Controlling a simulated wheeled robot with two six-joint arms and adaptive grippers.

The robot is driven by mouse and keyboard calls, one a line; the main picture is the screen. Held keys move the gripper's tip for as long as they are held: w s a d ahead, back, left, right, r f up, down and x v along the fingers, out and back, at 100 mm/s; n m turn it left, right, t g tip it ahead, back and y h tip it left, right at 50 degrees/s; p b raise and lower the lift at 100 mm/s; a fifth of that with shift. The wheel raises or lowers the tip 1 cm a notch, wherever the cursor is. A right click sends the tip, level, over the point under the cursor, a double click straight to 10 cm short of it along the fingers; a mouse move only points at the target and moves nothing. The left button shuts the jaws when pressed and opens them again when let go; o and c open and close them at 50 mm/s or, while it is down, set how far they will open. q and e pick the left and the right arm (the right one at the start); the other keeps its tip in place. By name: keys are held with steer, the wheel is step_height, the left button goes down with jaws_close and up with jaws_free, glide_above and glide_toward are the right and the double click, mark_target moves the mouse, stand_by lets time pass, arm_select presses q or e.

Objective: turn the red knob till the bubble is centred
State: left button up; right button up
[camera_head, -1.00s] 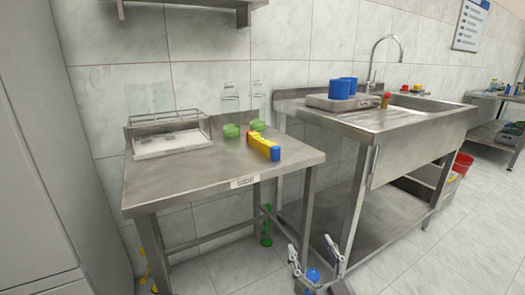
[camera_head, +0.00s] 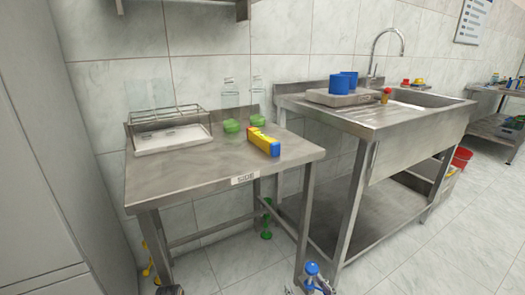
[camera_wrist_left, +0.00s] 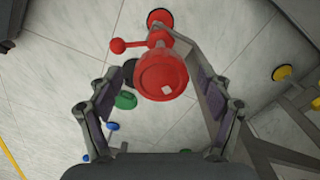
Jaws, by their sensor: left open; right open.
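In the left wrist view a red knob (camera_wrist_left: 162,76) with a short side arm ending in a ball (camera_wrist_left: 117,45) is between the spread fingers of my left gripper (camera_wrist_left: 157,92). The gripper is open, and I see no clear contact with the knob. In the head view my right gripper (camera_head: 309,287) is at the bottom edge, mostly cut off, beside a blue knob-like part (camera_head: 312,268). I cannot tell whether it touches that part. The red knob does not show clearly in the head view. I cannot make out a bubble in any view.
A green stand (camera_head: 266,220) is on the floor behind the table.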

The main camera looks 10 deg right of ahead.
arm_select(q)
steer(key=shift+r+p, duration=0.5)
steer(key=shift+p, duration=0.1)
arm_select(e)
steer(key=s+f+g, duration=0.5)
steer(key=s+f, duration=0.1)
steer(key=f, duration=0.4)
arm_select(q)
step_height(320, 180, up, 2)
steer(key=p, duration=0.2)
steer(key=shift+r+p, duration=0.15)
steer(key=shift+p, duration=0.25)
steer(key=shift+r+p, duration=0.9)
steer(key=shift+p, duration=0.1)
steer(key=shift+r+p, duration=0.35)
steer(key=shift+p, duration=0.1)
steer(key=shift+f, duration=0.1)
arm_select(e)
steer(key=s+f+g, duration=0.1)
steer(key=s+g, duration=0.6)
steer(key=s, duration=0.3)
steer(key=shift+d, duration=0.1)
